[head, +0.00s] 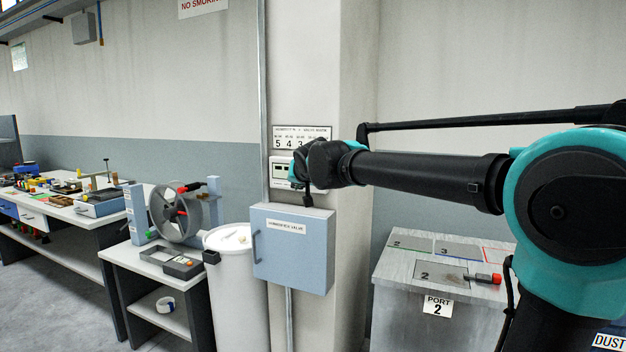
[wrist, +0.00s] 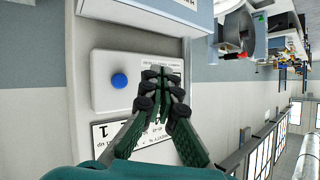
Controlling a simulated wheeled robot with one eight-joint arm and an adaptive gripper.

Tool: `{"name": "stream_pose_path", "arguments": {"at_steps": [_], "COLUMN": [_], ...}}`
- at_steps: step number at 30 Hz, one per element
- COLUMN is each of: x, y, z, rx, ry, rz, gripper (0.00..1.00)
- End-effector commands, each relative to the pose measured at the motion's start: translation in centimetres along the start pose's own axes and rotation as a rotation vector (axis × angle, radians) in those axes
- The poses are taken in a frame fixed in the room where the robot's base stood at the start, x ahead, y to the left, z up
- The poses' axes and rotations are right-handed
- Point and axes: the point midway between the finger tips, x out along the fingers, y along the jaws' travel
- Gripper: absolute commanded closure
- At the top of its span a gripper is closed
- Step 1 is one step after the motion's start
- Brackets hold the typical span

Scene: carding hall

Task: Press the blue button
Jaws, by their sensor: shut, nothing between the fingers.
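The blue button (wrist: 119,81) is round and sits on a white box (wrist: 105,98) fixed to the pale pillar. In the wrist view it lies left of my fingertips, with nothing covering it. My gripper (wrist: 163,76) is shut and empty, its dark fingertips apart from the button in the picture; I cannot tell how far they are from the wall. In the head view my gripper (head: 300,170) is in front of the pillar, over the right part of the white box (head: 279,172). The button is hidden in that view.
A blue-grey valve cabinet (head: 292,250) juts out just below my gripper. A number plate (head: 290,134) hangs above the white box. A white bin (head: 236,285), a small table with a reel (head: 176,213) and a cluttered bench stand left. A grey port cabinet (head: 400,305) stands right.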

Motion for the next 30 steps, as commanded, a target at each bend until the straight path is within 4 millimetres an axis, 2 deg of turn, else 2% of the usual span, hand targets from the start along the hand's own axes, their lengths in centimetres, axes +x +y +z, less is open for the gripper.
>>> {"name": "stream_pose_path", "arguments": {"at_steps": [5,18,30], "x": [0.9,4.8,6.1], "y": [0.7,3.6,4.5], "z": [-0.7,-3.5,-4.4], "rx": [0.001,0.002,0.000], "ry": [0.000,0.000,0.000], "rz": [0.002,0.002,0.001], "gripper": [1.00,1.00,1.00]}}
